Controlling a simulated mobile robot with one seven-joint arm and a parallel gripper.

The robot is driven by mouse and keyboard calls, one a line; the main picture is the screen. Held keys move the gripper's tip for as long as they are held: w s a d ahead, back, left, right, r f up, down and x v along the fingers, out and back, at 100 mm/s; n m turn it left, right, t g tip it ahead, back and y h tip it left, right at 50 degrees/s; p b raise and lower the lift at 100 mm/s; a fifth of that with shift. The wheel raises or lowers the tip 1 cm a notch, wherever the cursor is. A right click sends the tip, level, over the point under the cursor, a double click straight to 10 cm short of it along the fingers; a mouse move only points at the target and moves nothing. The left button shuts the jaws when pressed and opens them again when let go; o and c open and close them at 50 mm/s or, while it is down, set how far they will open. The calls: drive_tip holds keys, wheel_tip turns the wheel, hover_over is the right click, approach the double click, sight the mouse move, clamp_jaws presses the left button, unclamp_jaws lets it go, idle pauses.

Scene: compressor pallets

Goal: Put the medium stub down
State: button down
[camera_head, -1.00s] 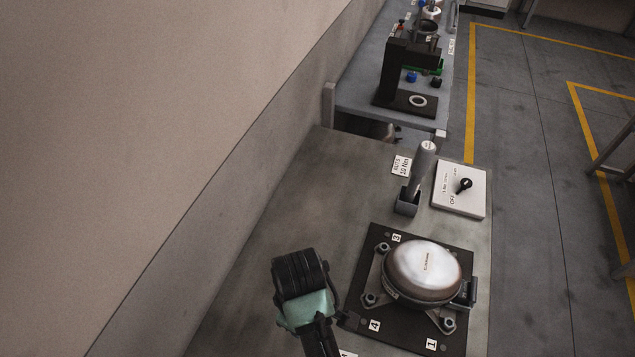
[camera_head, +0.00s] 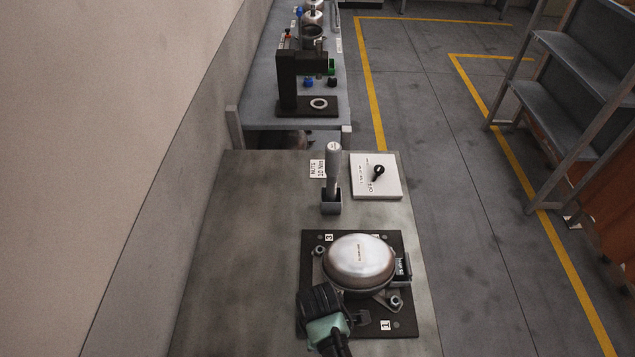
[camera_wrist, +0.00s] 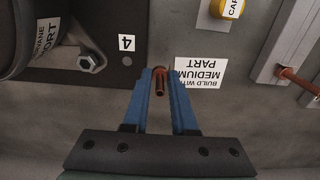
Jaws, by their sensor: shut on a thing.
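The medium stub is a short copper-coloured tube (camera_wrist: 160,82), seen in the wrist view between the tips of my gripper's blue fingers (camera_wrist: 159,92). The fingers are shut on it. Below it is the grey bench top, beside a white label reading "BUILD WITH MEDIUM PART" (camera_wrist: 201,71). I cannot tell whether the stub touches the bench. In the head view my arm's black and green end (camera_head: 325,312) is at the front left of the compressor; the stub and fingers are hidden there.
The silver domed compressor (camera_head: 360,260) is bolted on a black plate (camera_head: 392,242). Behind it are a nut driver in a holder (camera_head: 332,178) and a white switch box (camera_head: 376,176).

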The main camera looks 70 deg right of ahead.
drive_tip(key=shift+f, duration=1)
drive_tip(key=shift+f, duration=0.1)
drive_tip(key=c, duration=0.7)
unclamp_jaws()
wheel_tip(320, 180, up, 12)
drive_tip(key=shift+r, duration=0.15)
